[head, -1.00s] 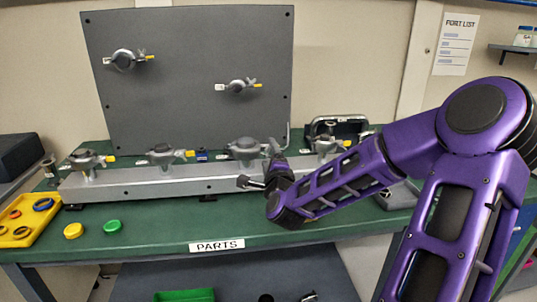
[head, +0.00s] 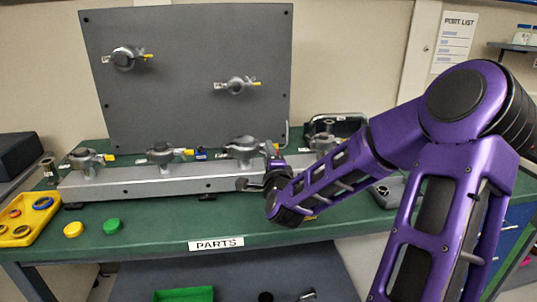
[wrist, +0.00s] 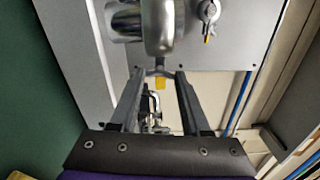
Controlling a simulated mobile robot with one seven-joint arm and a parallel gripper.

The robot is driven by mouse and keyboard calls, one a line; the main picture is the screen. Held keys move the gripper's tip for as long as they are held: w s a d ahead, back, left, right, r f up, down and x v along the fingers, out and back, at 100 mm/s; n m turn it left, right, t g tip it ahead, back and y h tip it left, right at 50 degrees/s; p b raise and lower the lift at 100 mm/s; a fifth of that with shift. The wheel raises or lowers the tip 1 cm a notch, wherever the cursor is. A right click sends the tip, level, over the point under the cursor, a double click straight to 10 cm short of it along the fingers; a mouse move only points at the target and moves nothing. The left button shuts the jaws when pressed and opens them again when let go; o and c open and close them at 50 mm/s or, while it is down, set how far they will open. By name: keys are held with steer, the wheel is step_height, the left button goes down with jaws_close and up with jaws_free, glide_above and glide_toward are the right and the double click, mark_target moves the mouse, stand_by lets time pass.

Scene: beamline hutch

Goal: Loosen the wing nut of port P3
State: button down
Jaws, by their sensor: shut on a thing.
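A row of clamped ports stands on a silver rail (head: 130,184) on the green bench. My gripper (head: 271,158) is at the right side of the third port from the left (head: 243,148). Port labels are too small to read, so I cannot confirm which is P3. In the wrist view, my gripper (wrist: 160,73) has its two fingers on either side of a wing nut (wrist: 160,71) with a yellow tip (wrist: 160,84), shut on it. The rounded metal clamp (wrist: 160,28) lies just beyond the fingertips. In the head view my gripper hides this wing nut.
A grey panel (head: 190,110) with two more clamped ports stands behind the rail. A fourth rail port lies near my forearm. A yellow tray (head: 45,203) and yellow (head: 73,229) and green (head: 112,226) caps lie at the front left.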

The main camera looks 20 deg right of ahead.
stand_by(0.3)
steer(key=shift+c, duration=1.8)
jaws_free()
steer(key=shift+s, duration=0.1)
